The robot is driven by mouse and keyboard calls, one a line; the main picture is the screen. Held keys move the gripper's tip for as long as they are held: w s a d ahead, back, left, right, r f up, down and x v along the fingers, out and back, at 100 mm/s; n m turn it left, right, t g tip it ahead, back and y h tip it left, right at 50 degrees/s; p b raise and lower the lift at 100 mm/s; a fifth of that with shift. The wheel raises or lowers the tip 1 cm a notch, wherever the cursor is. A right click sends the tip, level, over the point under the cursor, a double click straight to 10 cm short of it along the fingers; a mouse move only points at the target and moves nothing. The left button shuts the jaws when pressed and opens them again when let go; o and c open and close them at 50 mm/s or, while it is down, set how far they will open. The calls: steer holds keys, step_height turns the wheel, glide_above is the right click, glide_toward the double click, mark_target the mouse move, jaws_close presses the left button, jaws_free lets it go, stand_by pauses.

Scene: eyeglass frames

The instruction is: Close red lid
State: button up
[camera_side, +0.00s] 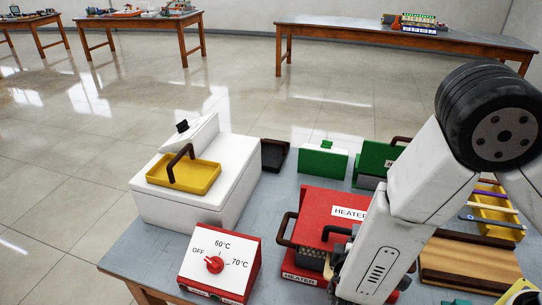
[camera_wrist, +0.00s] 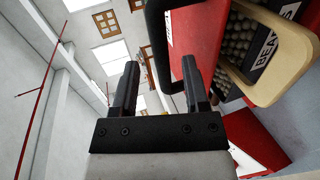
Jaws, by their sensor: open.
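The red heater (camera_side: 300,274) stands at the front middle of the table. Its red lid (camera_side: 318,205), marked HEATER, is up, with grey beads (camera_side: 312,259) showing below it. A dark brown handle (camera_side: 287,231) sticks out from the lid's left side. In the wrist view the lid (camera_wrist: 196,30) fills the upper middle, and its handle (camera_wrist: 152,50) shows beyond and between my fingertips. My gripper (camera_wrist: 163,75) is open and empty, its fingers on both sides of the handle's line. I cannot tell whether they touch it. My arm hides the heater's right part in the side view.
A white box (camera_side: 200,205) with a yellow tray (camera_side: 165,181) stands left. A red-and-white dial box (camera_side: 219,268) is front left. Green boxes (camera_side: 323,163) stand behind the heater. A wooden tray (camera_side: 470,262) and yellow bin (camera_side: 490,225) lie right.

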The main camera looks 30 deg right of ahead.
steer(key=v, duration=0.6)
steer(key=shift+s, duration=0.2)
steer(key=shift+r, duration=0.1)
steer(key=s+d+m+g+y, duration=0.2)
steer(key=s+d+m+g, duration=0.15)
steer(key=d+g, duration=0.6)
steer(key=w+d+r+m+t+y, duration=0.2)
steer(key=w+d+r+m+y, duration=0.1)
steer(key=y, duration=0.5)
steer(key=shift+w+d+r+m, duration=0.15)
steer(key=shift+d+r+m, duration=0.8)
steer(key=shift+m, duration=0.3)
steer(key=shift+f, duration=0.1)
stand_by(0.5)
